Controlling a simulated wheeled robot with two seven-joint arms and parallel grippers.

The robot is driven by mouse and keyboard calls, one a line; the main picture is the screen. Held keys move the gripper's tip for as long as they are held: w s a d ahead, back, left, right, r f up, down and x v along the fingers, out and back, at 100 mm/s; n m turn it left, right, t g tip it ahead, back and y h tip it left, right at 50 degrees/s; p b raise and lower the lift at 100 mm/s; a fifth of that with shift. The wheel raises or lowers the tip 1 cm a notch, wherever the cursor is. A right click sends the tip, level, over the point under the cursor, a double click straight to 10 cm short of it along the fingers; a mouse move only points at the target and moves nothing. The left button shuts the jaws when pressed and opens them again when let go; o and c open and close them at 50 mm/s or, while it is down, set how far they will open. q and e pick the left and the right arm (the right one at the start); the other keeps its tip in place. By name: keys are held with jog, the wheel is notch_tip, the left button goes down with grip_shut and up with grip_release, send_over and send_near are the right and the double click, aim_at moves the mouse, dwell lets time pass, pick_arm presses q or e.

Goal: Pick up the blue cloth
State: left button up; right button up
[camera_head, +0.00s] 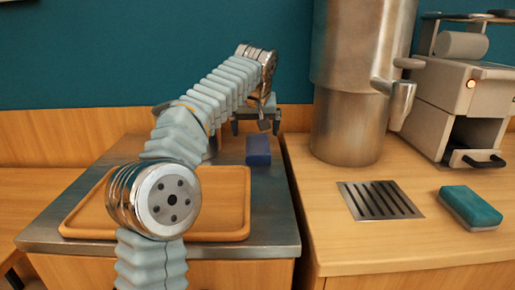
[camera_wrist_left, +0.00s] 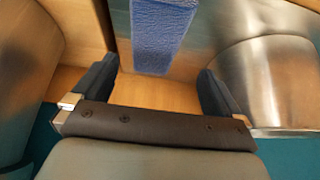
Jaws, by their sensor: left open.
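The blue cloth (camera_head: 258,150) lies folded small and dark on the grey metal counter top, behind the right back corner of the wooden tray. In the left wrist view the cloth (camera_wrist_left: 160,35) is a textured blue strip beyond the fingertips, roughly centred between them. My left gripper (camera_head: 263,118) is small and partly hidden by its own wrist in the head view, above and behind the cloth. In the left wrist view its two dark fingers (camera_wrist_left: 158,72) are spread wide with nothing between them. My right gripper is out of view.
The wooden tray (camera_head: 222,215) lies under my left arm. To the right stand a large metal cylinder (camera_head: 346,125), a slotted drain plate (camera_head: 380,200), a teal sponge (camera_head: 470,207) and a coffee machine (camera_head: 455,105). A gap separates the two counters.

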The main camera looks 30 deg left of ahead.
aim_at(258, 144)
pick_arm(q)
jog(key=x, duration=0.6)
jog(key=shift+w+d+f, duration=0.25)
jog(key=shift+f, duration=0.2)
jog(key=c, duration=1)
jog(key=shift+r, duration=0.15)
jog(key=shift+r, duration=0.25)
notch_tip(258, 144, up, 2)
jog(key=shift+r, duration=0.15)
jog(key=s+d+r, duration=0.2)
jog(key=s+r, duration=0.1)
jog(key=s, duration=0.1)
jog(key=s+d+r+b, duration=0.1)
jog(key=s+d+r, duration=0.1)
jog(key=s+r, duration=0.1)
jog(key=s+d+r, duration=0.2)
jog(key=s+r, duration=0.2)
jog(key=s, duration=0.1)
jog(key=shift+s+d, duration=0.15)
jog(key=shift+s, duration=0.15)
